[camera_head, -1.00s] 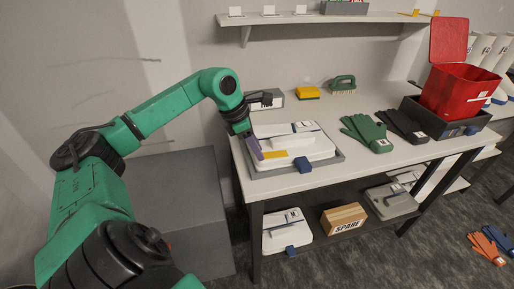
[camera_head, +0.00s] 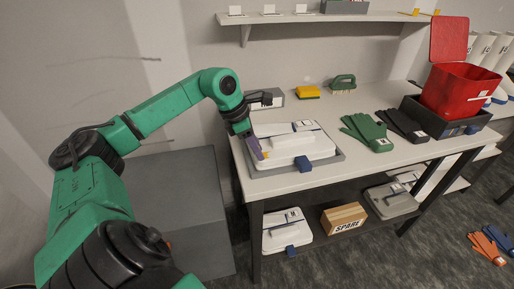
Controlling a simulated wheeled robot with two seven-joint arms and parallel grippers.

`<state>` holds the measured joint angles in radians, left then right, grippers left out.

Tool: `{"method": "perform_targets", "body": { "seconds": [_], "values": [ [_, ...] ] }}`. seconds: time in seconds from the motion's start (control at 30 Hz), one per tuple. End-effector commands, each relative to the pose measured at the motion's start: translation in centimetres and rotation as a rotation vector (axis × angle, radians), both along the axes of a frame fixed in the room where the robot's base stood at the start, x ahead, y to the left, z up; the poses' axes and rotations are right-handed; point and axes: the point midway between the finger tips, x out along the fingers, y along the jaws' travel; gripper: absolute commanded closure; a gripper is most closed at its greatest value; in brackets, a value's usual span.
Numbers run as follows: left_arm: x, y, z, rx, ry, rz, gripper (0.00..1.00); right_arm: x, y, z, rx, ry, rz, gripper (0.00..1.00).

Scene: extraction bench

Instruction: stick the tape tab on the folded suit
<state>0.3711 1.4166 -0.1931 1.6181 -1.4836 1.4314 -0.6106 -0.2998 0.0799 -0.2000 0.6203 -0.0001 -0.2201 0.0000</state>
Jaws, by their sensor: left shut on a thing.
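The folded white suit (camera_head: 290,140) lies in a grey tray (camera_head: 340,157) at the left end of the bench, with a small white label on it. The fingertips are small and partly hidden. My right gripper is not in view.
A blue block (camera_head: 304,163) sits at the tray's front edge. Green gloves (camera_head: 368,132), dark gloves (camera_head: 404,125) and a red bin (camera_head: 458,92) in a dark tray stand to the right. A yellow sponge (camera_head: 307,92) and a green brush (camera_head: 343,83) are at the back.

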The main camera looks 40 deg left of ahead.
Motion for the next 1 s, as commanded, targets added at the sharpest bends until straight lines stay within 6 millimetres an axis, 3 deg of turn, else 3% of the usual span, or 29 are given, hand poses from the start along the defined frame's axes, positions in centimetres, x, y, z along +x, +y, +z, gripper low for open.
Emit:
{"method": "perform_targets", "body": {
  "seconds": [0.07, 0.1, 0.17, 0.43, 0.57, 0.73, 0.9, 1.0],
  "values": [
    [-0.1, 0.0, -0.3, 0.001, 0.008, -0.002, 1.0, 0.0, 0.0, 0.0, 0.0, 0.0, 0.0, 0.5],
    [-0.1, -0.1, -0.3, 0.0, 0.009, -0.002, 0.56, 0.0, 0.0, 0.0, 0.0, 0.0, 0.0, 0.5],
    [-0.1, 0.0, -0.3, 0.0, 0.008, -0.002, 0.33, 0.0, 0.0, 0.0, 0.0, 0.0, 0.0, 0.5],
    [-0.1, 0.0, -0.1, 0.001, 0.004, -0.001, 0.32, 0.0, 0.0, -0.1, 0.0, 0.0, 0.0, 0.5],
    [-0.5, 0.5, 1.2, 0.002, 0.002, 0.001, 0.32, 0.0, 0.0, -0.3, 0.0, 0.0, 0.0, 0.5],
    [-1.8, 1.6, 5.5, 0.004, 0.001, 0.002, 0.32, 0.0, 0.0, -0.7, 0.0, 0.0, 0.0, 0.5],
    [-3.3, 2.7, 10.5, 0.002, 0.003, 0.001, 0.32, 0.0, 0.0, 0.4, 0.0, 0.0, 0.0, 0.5],
    [-4.0, 3.2, 12.3, 0.001, 0.006, 0.0, 0.32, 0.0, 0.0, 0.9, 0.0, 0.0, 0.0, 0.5]
  ]
}}
